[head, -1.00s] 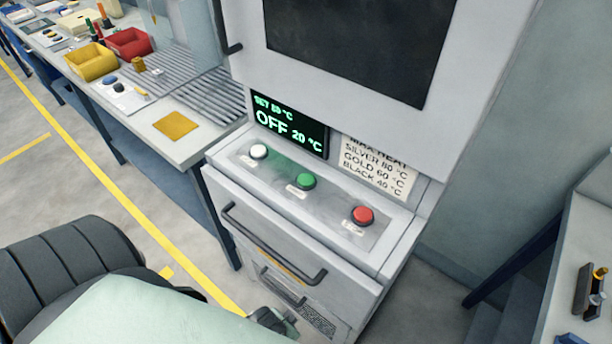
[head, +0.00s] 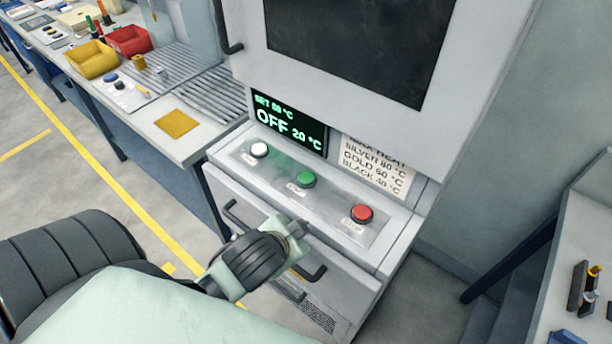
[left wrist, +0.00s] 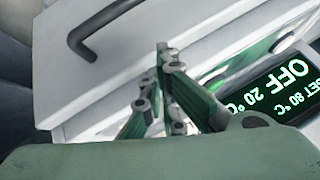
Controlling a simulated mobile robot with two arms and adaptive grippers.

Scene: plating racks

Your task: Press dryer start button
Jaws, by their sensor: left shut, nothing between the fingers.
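The dryer (head: 318,213) has a sloped panel with a white button (head: 258,150), a green button (head: 305,179) in the middle and a red button (head: 362,213) labelled STOP. The green button's small label is hard to read. The dark display (head: 288,122) reads SET 80 °C, OFF, 20 °C; it also shows in the left wrist view (left wrist: 280,92). My left gripper (head: 298,229) is shut and empty, in front of the panel's front edge, below the green button in the picture and apart from it. In the left wrist view its closed fingers (left wrist: 163,52) hide part of the panel.
A drawer handle (head: 232,213) lies under the panel, partly behind my left gripper. A heat notice (head: 376,165) is right of the display. A bench with a yellow bin (head: 92,60) and red bin (head: 128,41) stands left; another bench (head: 575,255) stands right.

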